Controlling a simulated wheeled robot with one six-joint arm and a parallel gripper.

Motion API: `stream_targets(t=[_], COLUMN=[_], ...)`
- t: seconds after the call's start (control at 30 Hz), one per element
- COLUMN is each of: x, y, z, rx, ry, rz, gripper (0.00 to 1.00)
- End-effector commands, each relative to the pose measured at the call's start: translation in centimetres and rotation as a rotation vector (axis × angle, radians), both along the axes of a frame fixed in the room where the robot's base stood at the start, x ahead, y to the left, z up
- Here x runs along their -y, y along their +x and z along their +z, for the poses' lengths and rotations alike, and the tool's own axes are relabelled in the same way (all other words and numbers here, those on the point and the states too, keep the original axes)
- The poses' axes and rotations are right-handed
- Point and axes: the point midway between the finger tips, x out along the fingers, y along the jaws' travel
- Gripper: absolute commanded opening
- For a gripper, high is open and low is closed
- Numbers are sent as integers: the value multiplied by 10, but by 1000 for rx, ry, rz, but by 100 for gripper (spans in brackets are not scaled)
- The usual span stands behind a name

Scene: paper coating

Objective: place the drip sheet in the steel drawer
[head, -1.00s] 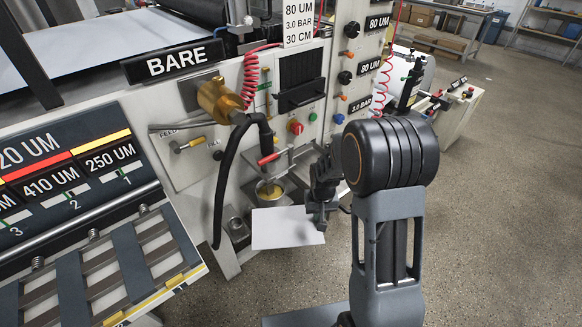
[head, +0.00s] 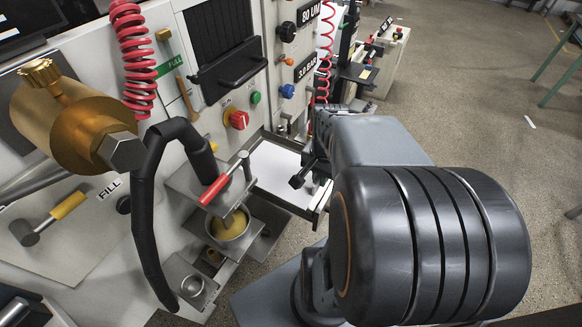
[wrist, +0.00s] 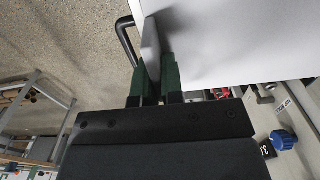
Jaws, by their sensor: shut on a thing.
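The drip sheet (head: 277,168) is a flat white sheet. In the head view it is within the outline of the open steel drawer (head: 287,202), whose rim shows along its near side. I cannot tell whether it touches the drawer's bottom. My gripper (head: 300,180) is at the sheet's right edge, near the drawer's front end. A black handle (wrist: 126,40) shows just left of the fingers. My arm hides part of the drawer front.
A cup of yellowish liquid (head: 231,226) under a red-handled clamp (head: 214,190) stands left of the drawer. A brass valve (head: 70,118) with a black hose (head: 150,215) is further left. Open floor (head: 480,130) lies to the right.

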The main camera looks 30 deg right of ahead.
Motion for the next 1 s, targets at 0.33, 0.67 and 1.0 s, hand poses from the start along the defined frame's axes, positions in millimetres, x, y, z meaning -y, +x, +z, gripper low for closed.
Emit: stream_targets(t=[0.33, 0.67, 1.0], x=[25, 37, 41], y=[78, 108, 115], z=[-46, -82, -101], rx=[-5, 0, -2], ry=[3, 1, 1], rz=[13, 11, 9], gripper=[0, 0, 0])
